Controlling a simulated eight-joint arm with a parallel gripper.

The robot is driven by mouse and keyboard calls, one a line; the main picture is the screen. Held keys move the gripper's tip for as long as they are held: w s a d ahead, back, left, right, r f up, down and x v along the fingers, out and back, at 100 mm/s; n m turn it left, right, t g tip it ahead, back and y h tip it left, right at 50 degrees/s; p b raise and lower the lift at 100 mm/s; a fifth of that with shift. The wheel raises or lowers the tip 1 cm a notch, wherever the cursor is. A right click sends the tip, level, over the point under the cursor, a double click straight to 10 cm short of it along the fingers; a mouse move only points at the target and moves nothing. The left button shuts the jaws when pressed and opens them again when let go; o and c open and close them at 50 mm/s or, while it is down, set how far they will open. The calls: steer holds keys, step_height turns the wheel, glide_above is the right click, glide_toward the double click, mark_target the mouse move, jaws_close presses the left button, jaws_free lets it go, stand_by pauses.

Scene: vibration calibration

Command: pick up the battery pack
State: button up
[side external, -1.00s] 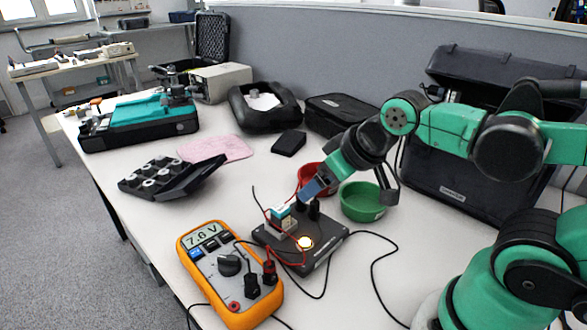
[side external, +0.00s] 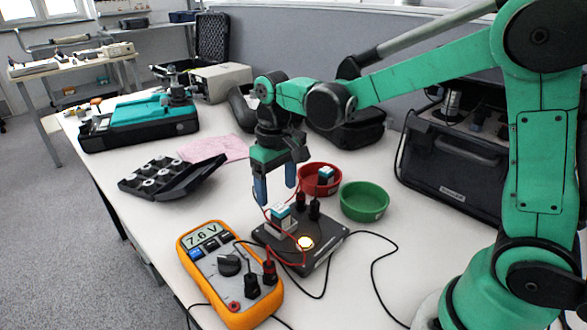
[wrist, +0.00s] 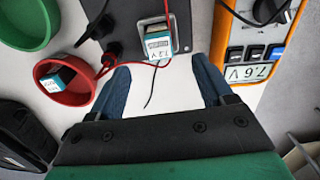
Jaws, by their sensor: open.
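A white-and-teal battery pack (side external: 281,213) sits in a holder on the dark test board (side external: 322,250); it also shows in the wrist view (wrist: 157,45), just beyond my fingertips. A second, similar pack (side external: 325,175) lies in the red bowl (side external: 310,188), also seen in the wrist view (wrist: 58,78). My gripper (side external: 276,188) points down with its blue fingers apart and nothing between them, above and slightly behind the board. In the wrist view my gripper (wrist: 160,78) spans bare white table and a thin black wire.
An orange multimeter (side external: 228,265) reading 7.6 V stands left of the board, with red and black leads plugged in. A lamp (side external: 305,242) on the board is lit. Black plugs (side external: 307,205) stand beside the holder. A green bowl (side external: 363,202) is empty.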

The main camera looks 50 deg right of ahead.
mark_target(278, 206)
steer(key=shift+f, duration=2.4)
jaws_close()
